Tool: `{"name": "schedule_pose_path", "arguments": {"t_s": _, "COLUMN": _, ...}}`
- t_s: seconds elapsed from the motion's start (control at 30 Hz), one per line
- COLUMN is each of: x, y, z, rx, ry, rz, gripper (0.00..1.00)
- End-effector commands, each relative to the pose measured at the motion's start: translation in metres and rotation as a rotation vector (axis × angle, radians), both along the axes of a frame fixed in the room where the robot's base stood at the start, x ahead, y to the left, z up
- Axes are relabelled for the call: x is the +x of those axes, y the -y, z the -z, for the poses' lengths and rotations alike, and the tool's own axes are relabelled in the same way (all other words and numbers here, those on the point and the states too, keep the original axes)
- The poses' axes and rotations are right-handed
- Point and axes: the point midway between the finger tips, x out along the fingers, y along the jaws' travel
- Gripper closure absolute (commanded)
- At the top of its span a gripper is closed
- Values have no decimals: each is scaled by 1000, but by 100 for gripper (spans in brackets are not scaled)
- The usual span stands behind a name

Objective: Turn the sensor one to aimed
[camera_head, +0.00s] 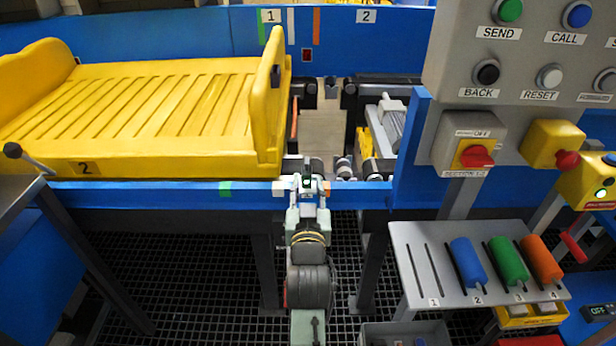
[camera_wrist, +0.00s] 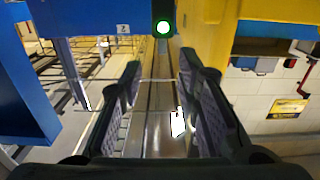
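A small dark block with a lit, pale green round lamp (camera_wrist: 163,28) shows at the top middle of the wrist view. It may be sensor one, but no name on it can be read. In the head view a small dark block with a light spot (camera_head: 307,183) sits at the blue rail, right at my gripper's tips. My gripper (camera_head: 308,194) reaches forward to the rail. In the wrist view my gripper (camera_wrist: 157,80) is open, its two dark ridged fingers apart with nothing between them. The lamp block lies beyond the fingertips; I cannot tell whether they touch it.
The blue rail (camera_head: 140,193) runs along the front. A button panel (camera_head: 525,75) and a red-yellow switch (camera_head: 476,154) stand at right. A grey rack (camera_head: 440,285) holds blue, green and orange cylinders.

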Motion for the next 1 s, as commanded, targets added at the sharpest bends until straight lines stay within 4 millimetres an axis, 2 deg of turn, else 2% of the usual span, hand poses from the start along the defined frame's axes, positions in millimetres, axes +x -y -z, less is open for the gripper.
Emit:
{"name": "schedule_pose_path", "arguments": {"t_s": 0.2, "x": -22, "y": -6, "z": -3, "rx": -3, "ry": -2, "rz": 12, "gripper": 70}}
{"name": "schedule_pose_path", "arguments": {"t_s": 0.37, "x": -23, "y": -4, "z": -1, "rx": -4, "ry": 5, "rz": 20, "gripper": 70}}
{"name": "schedule_pose_path", "arguments": {"t_s": 0.83, "x": 2, "y": -4, "z": 2, "rx": -3, "ry": 10, "rz": 19, "gripper": 70}}
{"name": "schedule_pose_path", "arguments": {"t_s": 0.9, "x": 20, "y": -3, "z": -7, "rx": -4, "ry": 2, "rz": 19, "gripper": 70}}
{"name": "schedule_pose_path", "arguments": {"t_s": 1.0, "x": 41, "y": -3, "z": -7, "rx": -4, "ry": 2, "rz": 19, "gripper": 70}}
